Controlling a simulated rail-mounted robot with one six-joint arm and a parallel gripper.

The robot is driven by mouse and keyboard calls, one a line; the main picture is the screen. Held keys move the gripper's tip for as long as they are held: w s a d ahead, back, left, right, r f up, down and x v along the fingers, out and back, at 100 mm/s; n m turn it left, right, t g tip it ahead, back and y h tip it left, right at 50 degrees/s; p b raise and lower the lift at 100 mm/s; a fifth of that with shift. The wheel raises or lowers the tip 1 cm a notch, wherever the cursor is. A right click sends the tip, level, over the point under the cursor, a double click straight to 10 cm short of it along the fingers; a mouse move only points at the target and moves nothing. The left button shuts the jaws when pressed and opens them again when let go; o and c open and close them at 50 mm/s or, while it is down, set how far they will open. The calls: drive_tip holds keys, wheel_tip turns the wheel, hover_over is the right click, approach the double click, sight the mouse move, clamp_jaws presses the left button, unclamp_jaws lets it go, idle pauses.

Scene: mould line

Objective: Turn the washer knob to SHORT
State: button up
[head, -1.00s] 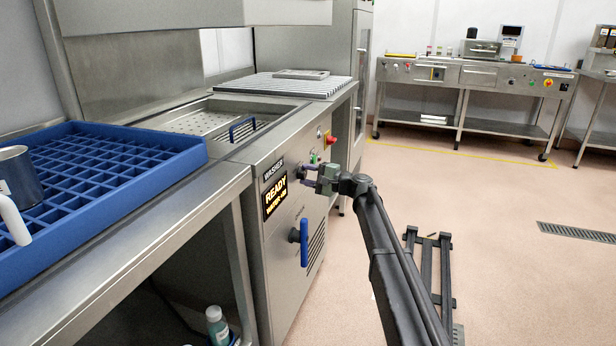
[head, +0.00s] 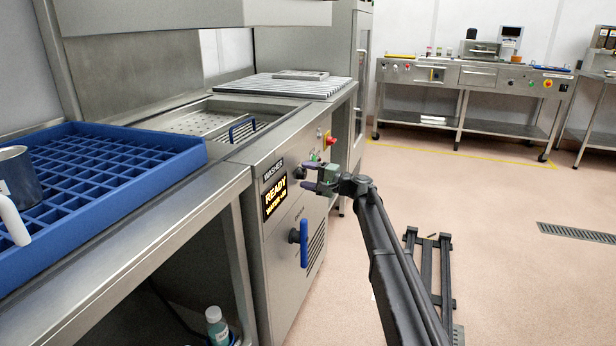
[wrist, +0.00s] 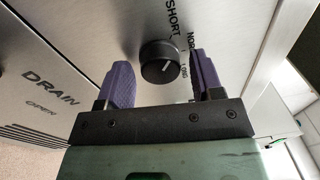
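The washer knob (wrist: 160,62) is round and black with a white pointer line. It shows in the wrist view below the SHORT label (wrist: 175,18), with the NORMAL and LONG labels at its right. The pointer slants up and right, towards the NORMAL and LONG side, not at SHORT; which of the two is hard to tell. My gripper (wrist: 160,64) is open, its purple fingers apart on either side of the knob, with gaps visible. In the head view my gripper (head: 309,176) is just off the washer's front panel (head: 285,215).
The washer display (head: 275,197) reads READY. A blue handle (head: 304,242) sticks out below the knob, and a red button (head: 330,141) sits above it. A blue rack (head: 190,158) and a mug (head: 20,178) stand on the left bench. The floor at right is mostly clear.

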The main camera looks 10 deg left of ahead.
drive_tip(key=shift+o, duration=0.2)
drive_tip(key=v, duration=1)
drive_tip(key=shift+s+d+b, duration=0.15)
drive_tip(key=shift+d+b, duration=0.15)
drive_tip(key=shift+d, duration=0.05)
drive_tip(key=s+d+f+n+g+h, duration=0.1)
drive_tip(key=s+d+f+g+h, duration=0.25)
drive_tip(key=s, duration=0.55)
drive_tip(key=s+d+f+n+h, duration=0.2)
drive_tip(key=s+f+h, duration=0.4)
drive_tip(key=s, duration=0.4)
drive_tip(key=s+d+f+n+g+h, duration=0.1)
drive_tip(key=s+d+f+h, duration=0.2)
drive_tip(key=s+f, duration=0.5)
drive_tip(key=s+d+h, duration=0.3)
drive_tip(key=s+d, duration=0.1)
drive_tip(key=s, duration=0.3)
drive_tip(key=s+d+h, duration=0.3)
drive_tip(key=s+d, duration=0.1)
drive_tip(key=s, duration=0.4)
wheel_tip(320, 180, up, 36)
drive_tip(key=p, duration=3.6)
drive_tip(key=shift+w+a+f+g+y, duration=0.2)
drive_tip(key=shift+w+a+g+y, duration=0.15)
drive_tip(key=shift+g, duration=0.1)
